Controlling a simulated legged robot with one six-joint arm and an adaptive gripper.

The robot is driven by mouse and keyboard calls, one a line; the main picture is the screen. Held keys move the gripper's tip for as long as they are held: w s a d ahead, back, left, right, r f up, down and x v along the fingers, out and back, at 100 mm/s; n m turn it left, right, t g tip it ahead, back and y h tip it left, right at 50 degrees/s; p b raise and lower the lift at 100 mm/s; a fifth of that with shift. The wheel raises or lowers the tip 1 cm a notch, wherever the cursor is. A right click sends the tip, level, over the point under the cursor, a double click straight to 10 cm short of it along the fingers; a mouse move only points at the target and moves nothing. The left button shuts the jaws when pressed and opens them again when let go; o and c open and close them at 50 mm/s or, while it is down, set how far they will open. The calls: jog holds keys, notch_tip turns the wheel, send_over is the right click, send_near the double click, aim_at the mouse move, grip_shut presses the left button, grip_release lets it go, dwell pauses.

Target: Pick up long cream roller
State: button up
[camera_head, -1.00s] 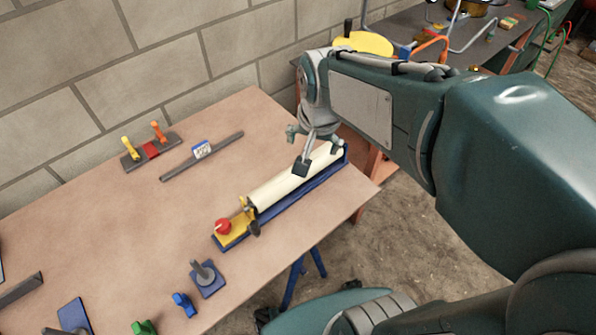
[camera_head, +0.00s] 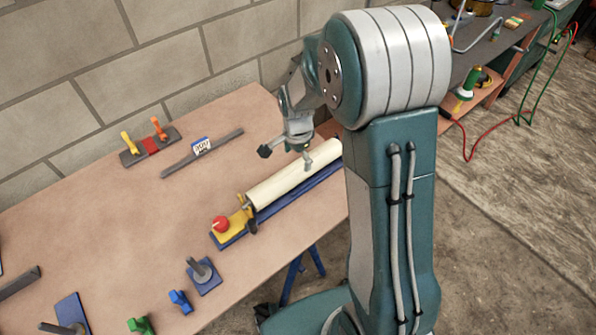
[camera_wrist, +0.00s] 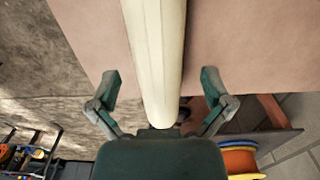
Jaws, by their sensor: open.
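The long cream roller (camera_head: 290,184) lies in a blue holder (camera_head: 300,196) along the right side of the table in the head view. The holder's near end has a yellow part with a red knob (camera_head: 220,223). My gripper (camera_head: 287,158) is open above the roller's far half, and nothing is between its fingers. In the wrist view the roller (camera_wrist: 156,60) runs from the top edge down between the two open fingers (camera_wrist: 159,95). I cannot tell whether either finger touches it. My arm hides the holder's far end in the head view.
The wooden table (camera_head: 110,220) carries a grey bar with a blue-and-white label (camera_head: 202,147), a clamp with yellow and orange handles (camera_head: 150,145), a blue block with a grey peg (camera_head: 203,275) and small green and blue pieces. A brick wall stands behind. The table's middle is clear.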

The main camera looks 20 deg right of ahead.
aim_at(296, 173)
jog(key=shift+s+a+f, duration=0.1)
jog(key=shift+a+f, duration=0.2)
jog(key=shift+f, duration=0.4)
jog(key=f, duration=0.4)
jog(key=shift+s+d+f, duration=0.1)
jog(key=shift+d+f, duration=0.15)
jog(key=shift+f, duration=0.1)
jog(key=shift+a, duration=0.15)
jog(key=c, duration=1.1)
